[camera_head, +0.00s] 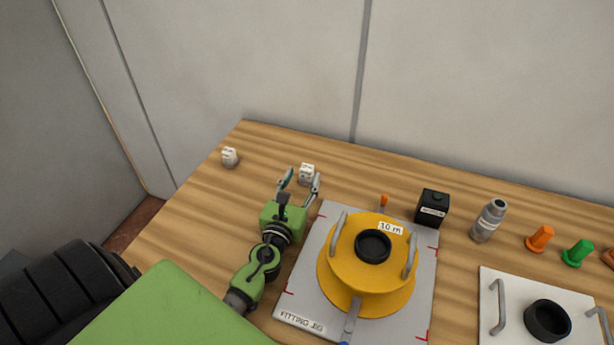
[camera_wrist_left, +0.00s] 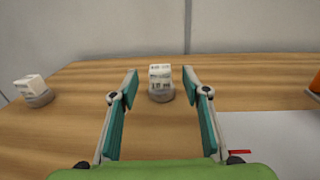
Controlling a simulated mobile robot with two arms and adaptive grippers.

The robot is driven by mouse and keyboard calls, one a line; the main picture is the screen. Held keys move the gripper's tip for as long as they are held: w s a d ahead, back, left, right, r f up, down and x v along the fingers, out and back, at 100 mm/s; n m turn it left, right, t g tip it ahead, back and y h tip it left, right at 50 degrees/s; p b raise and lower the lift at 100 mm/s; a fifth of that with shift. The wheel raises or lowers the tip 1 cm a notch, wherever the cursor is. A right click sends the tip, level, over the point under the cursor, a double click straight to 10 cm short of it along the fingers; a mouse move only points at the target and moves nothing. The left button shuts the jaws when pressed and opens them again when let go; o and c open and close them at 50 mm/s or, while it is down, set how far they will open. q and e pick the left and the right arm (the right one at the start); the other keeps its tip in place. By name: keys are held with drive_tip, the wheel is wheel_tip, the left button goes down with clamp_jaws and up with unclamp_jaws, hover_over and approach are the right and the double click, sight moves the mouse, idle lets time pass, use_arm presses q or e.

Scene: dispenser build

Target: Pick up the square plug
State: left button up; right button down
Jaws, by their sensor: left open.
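Two small white blocks with printed faces stand on the wooden table. One block (camera_head: 307,171) is just beyond my left gripper (camera_head: 302,180); the other block (camera_head: 229,156) is farther left. In the left wrist view the nearer block (camera_wrist_left: 160,77) sits on a round grey base, centred between the fingers, and the other block (camera_wrist_left: 31,85) sits at the left. My left gripper is open and empty, its fingers pointing at the nearer block. I cannot tell which block is the square plug. My right gripper is not in view.
A yellow dispenser body (camera_head: 340,262) with two handles stands on the fitting jig (camera_head: 302,298), right of my left arm. A black box (camera_head: 432,208), a grey bottle (camera_head: 488,222), orange (camera_head: 540,238) and green (camera_head: 578,253) pegs are farther right.

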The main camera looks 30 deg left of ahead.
sight(305, 171)
use_arm(q)
drive_tip(key=x, duration=0.5)
clamp_jaws()
